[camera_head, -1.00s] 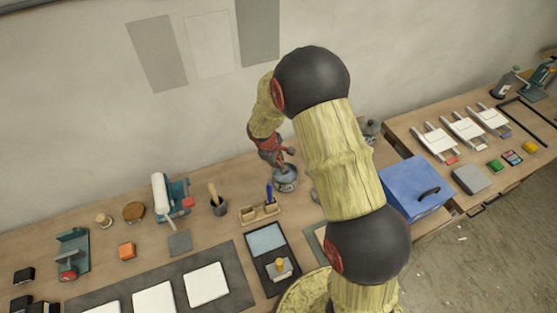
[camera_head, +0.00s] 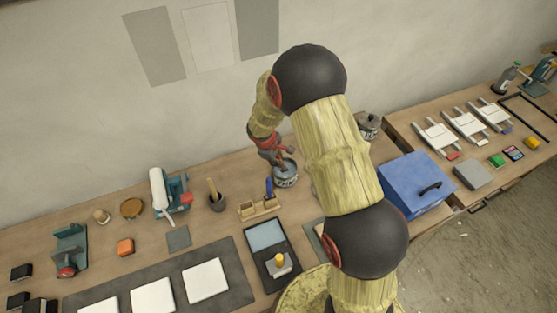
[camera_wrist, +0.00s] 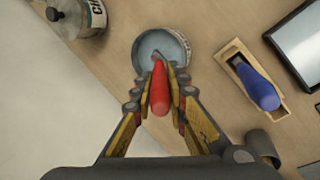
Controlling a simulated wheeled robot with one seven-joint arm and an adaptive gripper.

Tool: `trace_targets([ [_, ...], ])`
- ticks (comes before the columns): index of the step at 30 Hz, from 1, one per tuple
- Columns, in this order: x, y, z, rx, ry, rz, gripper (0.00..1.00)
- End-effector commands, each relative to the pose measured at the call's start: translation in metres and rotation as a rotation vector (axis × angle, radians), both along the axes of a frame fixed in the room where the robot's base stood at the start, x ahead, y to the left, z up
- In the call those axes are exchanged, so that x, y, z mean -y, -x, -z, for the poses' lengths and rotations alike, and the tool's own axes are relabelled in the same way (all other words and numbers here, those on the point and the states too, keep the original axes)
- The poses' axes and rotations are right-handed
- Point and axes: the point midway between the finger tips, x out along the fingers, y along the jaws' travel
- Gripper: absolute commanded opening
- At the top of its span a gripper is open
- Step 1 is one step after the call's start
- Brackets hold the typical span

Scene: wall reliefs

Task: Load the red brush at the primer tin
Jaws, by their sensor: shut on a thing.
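My gripper (camera_wrist: 160,80) is shut on the red brush (camera_wrist: 159,92), whose red handle points toward the wrist camera. The brush's lower end is over or inside the round open tin (camera_wrist: 143,42), which holds pale grey-blue stuff. Whether the bristles touch it is hidden by the fingertips. In the head view the tin (camera_head: 286,178) stands on the bench near the wall, with my gripper (camera_head: 280,160) right above it. The brush cannot be made out clearly there.
A wooden holder (camera_wrist: 237,62) with a blue-handled brush (camera_wrist: 258,90) stands right of the tin. A lidded, lettered can (camera_wrist: 84,18) is at upper left in the wrist view. A blue box (camera_head: 415,182) and a mortar with pestle (camera_head: 216,197) are also on the bench.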

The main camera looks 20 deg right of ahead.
Motion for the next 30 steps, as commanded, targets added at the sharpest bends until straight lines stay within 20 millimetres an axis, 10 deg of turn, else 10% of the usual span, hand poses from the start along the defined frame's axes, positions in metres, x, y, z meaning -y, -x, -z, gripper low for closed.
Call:
trace_targets([
  [30,0.0,0.0,0.011,0.0,0.0,0.0,0.0],
])
